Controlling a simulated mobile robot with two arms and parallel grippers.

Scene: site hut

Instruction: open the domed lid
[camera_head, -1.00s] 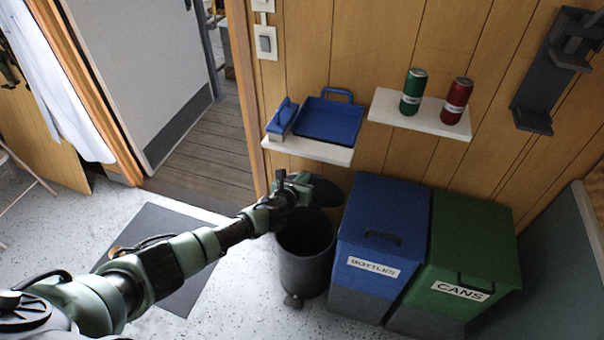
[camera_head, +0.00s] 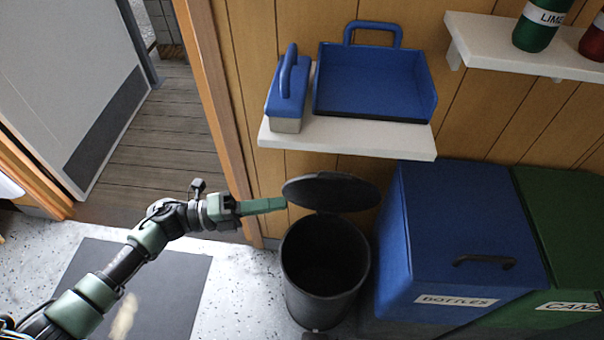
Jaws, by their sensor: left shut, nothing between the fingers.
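The domed lid (camera_head: 345,192) is dark grey and belongs to a round pedal-type bin (camera_head: 322,300) on the floor by the wall. The lid is raised at the back of the rim, tilted up, and the bin's dark mouth is uncovered. My left gripper (camera_head: 284,203) comes in from the left with its green fingers shut and empty. Its tips are at the lid's left edge; I cannot tell whether they touch it. The bin's inside is too dark to make out. My right gripper is not in view.
A white shelf (camera_head: 350,140) with a blue dustpan (camera_head: 375,85) and a blue brush (camera_head: 288,90) is above the bin. A blue bottles box (camera_head: 440,235) and a green cans box (camera_head: 560,220) stand right of it. A dark mat (camera_head: 170,290) lies left.

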